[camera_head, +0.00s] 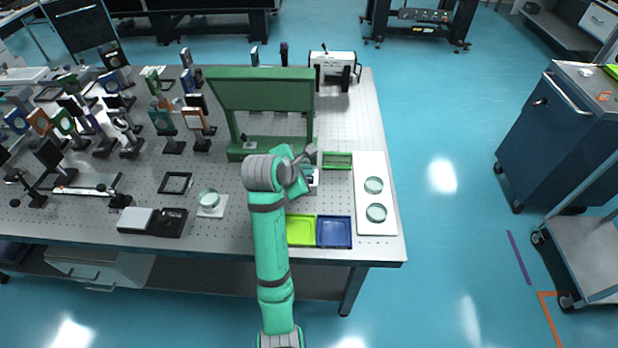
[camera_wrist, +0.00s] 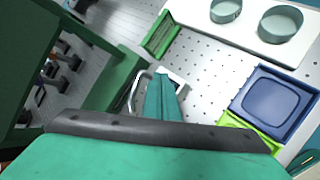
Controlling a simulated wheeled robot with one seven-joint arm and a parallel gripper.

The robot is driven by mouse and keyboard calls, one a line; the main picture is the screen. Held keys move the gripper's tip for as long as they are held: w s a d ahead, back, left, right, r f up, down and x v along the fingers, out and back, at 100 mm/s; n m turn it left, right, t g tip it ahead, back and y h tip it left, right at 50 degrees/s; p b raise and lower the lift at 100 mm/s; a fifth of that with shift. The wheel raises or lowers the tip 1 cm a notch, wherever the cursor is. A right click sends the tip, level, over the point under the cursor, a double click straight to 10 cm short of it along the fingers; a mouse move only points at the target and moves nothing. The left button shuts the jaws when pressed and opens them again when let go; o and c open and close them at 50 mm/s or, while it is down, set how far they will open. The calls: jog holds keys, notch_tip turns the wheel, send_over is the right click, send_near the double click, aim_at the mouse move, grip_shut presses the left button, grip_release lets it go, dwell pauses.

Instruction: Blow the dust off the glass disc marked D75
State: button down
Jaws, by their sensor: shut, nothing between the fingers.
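Two round clear glass discs lie on a white tray (camera_head: 373,158) at the right of the table: a far one (camera_head: 373,185) and a near one (camera_head: 376,212). The wrist view shows them as a smaller disc (camera_wrist: 226,10) and a larger disc (camera_wrist: 281,23). A third glass disc (camera_head: 209,199) sits on a pale square pad at the left. No marking is readable, so I cannot tell which is D75. My gripper (camera_wrist: 163,80) is shut and empty, above the perforated table beside a small white object (camera_wrist: 173,79). My arm partly hides this spot in the head view.
A green open-fronted frame (camera_head: 262,90) stands behind my arm. A lime tray (camera_head: 301,230) and a blue tray (camera_head: 334,232) lie at the front edge, with a small green bin (camera_head: 337,160) behind. Many optics mounts crowd the left.

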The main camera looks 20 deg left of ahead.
notch_tip(320, 180, up, 5)
dwell(0.7)
dwell(0.7)
